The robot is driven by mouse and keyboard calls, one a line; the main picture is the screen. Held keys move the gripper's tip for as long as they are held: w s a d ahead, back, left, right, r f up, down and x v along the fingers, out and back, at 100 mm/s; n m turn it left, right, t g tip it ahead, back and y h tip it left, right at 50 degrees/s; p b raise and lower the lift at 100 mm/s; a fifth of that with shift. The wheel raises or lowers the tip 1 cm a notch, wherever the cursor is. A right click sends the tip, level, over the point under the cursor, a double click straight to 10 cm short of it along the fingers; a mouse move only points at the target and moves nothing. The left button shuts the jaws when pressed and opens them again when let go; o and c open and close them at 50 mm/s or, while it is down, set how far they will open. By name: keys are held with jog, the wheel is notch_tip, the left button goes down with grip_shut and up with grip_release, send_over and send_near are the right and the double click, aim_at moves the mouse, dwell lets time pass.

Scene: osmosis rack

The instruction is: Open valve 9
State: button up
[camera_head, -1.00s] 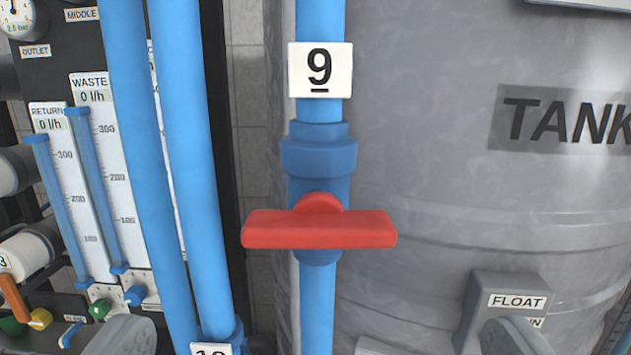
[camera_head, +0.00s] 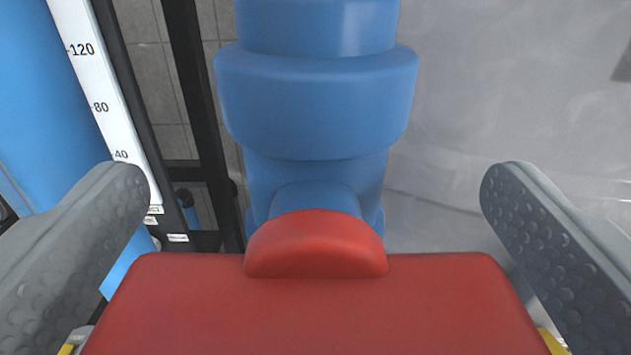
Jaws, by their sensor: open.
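The red handle (camera_head: 312,310) of valve 9 fills the lower middle of the view, very close, lying crosswise to the upright pipe. Its rounded hub (camera_head: 315,245) sits on the front of the blue valve body (camera_head: 316,105). My gripper (camera_head: 313,190) is open, one grey finger on each side of the valve. The handle's two ends lie near the fingers, low in the view; I cannot tell whether they touch. The number 9 label is out of view now.
A grey tank (camera_head: 480,90) stands behind on the right. At the left are a thick blue pipe (camera_head: 40,120), a white flow scale (camera_head: 100,90) and black frame bars (camera_head: 200,110). A tiled wall shows behind them.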

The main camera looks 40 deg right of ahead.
jog(key=c, duration=1)
jog(key=shift+n, duration=0.4)
jog(key=shift+a+n, duration=0.1)
jog(key=shift+n, duration=2.5)
jog(key=o, duration=1)
jog(key=v, duration=1.7)
jog(key=shift+a, duration=0.15)
